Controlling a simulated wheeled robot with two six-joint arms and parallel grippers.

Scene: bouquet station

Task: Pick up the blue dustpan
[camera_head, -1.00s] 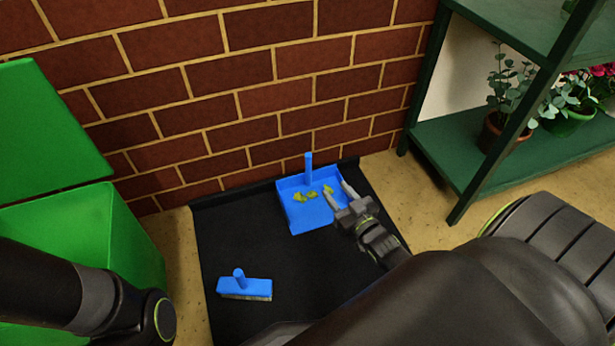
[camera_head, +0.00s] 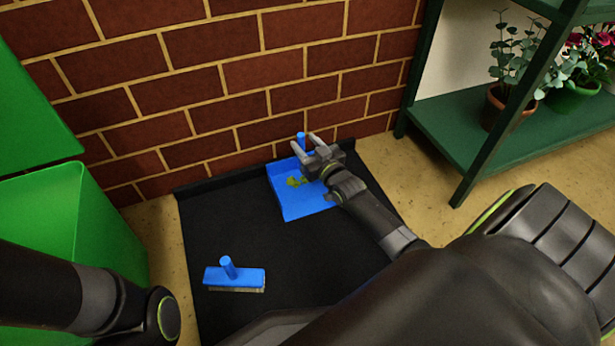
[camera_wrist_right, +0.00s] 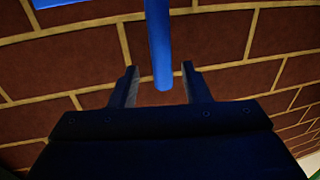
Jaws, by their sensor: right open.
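The blue dustpan (camera_head: 296,205) lies on the black mat near the brick wall, with some yellow-green bits (camera_head: 296,181) in it. Its upright blue handle (camera_head: 301,139) shows between the fingers of my right gripper (camera_head: 304,143), which is open over the back of the pan. In the right wrist view the handle (camera_wrist_right: 159,45) reaches down between the two spread fingers (camera_wrist_right: 160,88), with a gap on each side. My right gripper hides part of the pan. My left gripper is out of view; only the left arm shows.
A blue brush (camera_head: 235,277) sits on the black mat (camera_head: 300,265) at the front left. A green bin (camera_head: 85,225) with a raised lid stands at left. A green shelf (camera_head: 465,140) with potted plants stands at right. The brick wall (camera_head: 230,85) is close behind.

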